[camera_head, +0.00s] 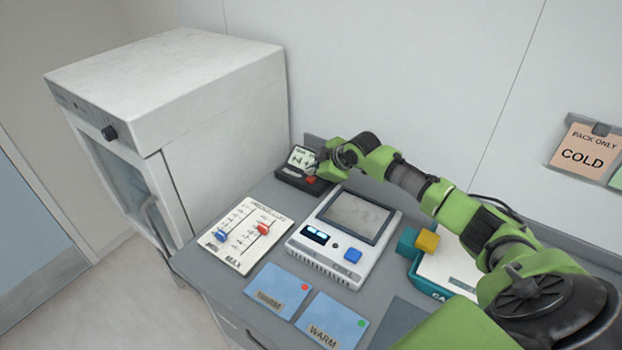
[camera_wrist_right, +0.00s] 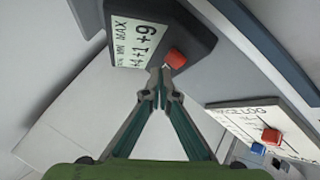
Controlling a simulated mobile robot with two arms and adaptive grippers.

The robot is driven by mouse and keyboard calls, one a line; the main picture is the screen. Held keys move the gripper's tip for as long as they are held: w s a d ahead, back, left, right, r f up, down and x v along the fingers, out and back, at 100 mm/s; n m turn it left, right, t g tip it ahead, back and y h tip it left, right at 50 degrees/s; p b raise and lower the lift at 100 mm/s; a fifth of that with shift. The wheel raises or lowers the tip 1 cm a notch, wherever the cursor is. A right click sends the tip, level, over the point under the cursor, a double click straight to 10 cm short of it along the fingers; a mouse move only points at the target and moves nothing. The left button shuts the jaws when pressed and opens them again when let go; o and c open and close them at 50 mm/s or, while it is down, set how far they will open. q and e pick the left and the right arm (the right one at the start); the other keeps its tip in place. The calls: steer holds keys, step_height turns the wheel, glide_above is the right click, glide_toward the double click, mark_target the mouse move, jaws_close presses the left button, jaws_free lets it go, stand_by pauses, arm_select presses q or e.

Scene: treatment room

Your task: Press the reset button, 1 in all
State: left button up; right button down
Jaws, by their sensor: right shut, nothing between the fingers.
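A small dark device (camera_head: 290,177) with a lit display stands at the back of the counter, beside the white cabinet. It has a red button (camera_head: 311,180) on its front. In the right wrist view the device (camera_wrist_right: 190,28) shows a label with numbers and "MIN MAX", and the red button (camera_wrist_right: 175,58) sits beside that label. My right gripper (camera_head: 316,169) is at the device, shut and empty. In the right wrist view its closed fingertips (camera_wrist_right: 161,76) are just short of the button in the picture; I cannot tell whether they touch it. My left gripper is not in view.
A white cabinet (camera_head: 190,80) stands left of the device. On the counter are a slider board (camera_head: 240,232), a white unit with a screen and blue button (camera_head: 335,262), blue "WARM" cards (camera_head: 278,290) and a teal-and-white box (camera_head: 450,272) with a yellow block (camera_head: 427,241).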

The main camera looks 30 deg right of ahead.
mark_target(312, 180)
steer(key=shift+f, duration=0.15)
stand_by(0.5)
steer(key=shift+f, duration=0.25)
steer(key=shift+f+b, duration=0.35)
steer(key=shift+f, duration=0.25)
stand_by(0.7)
steer(key=shift+r+p, duration=0.95)
steer(key=shift+r, duration=0.1)
step_height(312, 180, up, 5)
steer(key=p, duration=0.4)
steer(key=shift+p, duration=0.3)
